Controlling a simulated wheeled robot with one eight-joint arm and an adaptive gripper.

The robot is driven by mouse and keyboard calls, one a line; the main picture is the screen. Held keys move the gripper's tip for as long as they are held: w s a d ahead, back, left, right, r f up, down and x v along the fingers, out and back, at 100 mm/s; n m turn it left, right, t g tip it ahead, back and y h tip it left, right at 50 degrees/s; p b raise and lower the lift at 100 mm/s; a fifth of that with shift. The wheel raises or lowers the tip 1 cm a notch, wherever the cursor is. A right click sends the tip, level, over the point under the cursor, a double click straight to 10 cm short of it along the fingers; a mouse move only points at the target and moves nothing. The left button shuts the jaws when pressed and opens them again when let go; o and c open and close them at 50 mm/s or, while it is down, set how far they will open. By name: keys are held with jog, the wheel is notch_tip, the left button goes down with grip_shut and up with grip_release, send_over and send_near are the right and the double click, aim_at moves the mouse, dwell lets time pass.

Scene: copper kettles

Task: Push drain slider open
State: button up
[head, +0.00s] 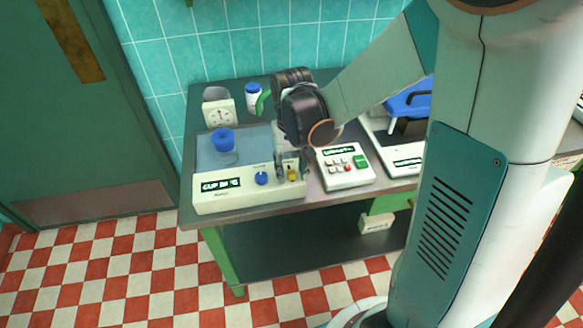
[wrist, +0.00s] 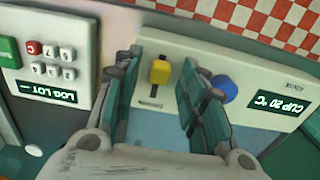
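The drain slider is a small yellow knob (head: 292,174) on the front panel of the white bath unit (head: 225,203). My gripper (head: 291,162) is over the right end of that panel. In the wrist view my gripper (wrist: 162,66) has its fingers apart, one on each side of the knob, with visible gaps. Whether the fingertips are level with the knob is hard to tell. The gripper holds nothing.
A blue dial (wrist: 224,88) is close beside one finger. A keypad box (head: 345,166) stands to the right of the bath. A blue-topped vessel (head: 223,140) sits in the bath, with a gauge (head: 219,113) and a blue-and-white jar (head: 253,95) behind.

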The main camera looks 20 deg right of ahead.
grip_shut()
jog(key=shift+w+d, duration=0.15)
jog(key=shift+w, duration=0.7)
jog(key=shift+w+d, duration=0.1)
jog(key=shift+w, duration=0.75)
jog(key=shift+o, duration=0.3)
grip_release()
notch_tip(320, 180, up, 12)
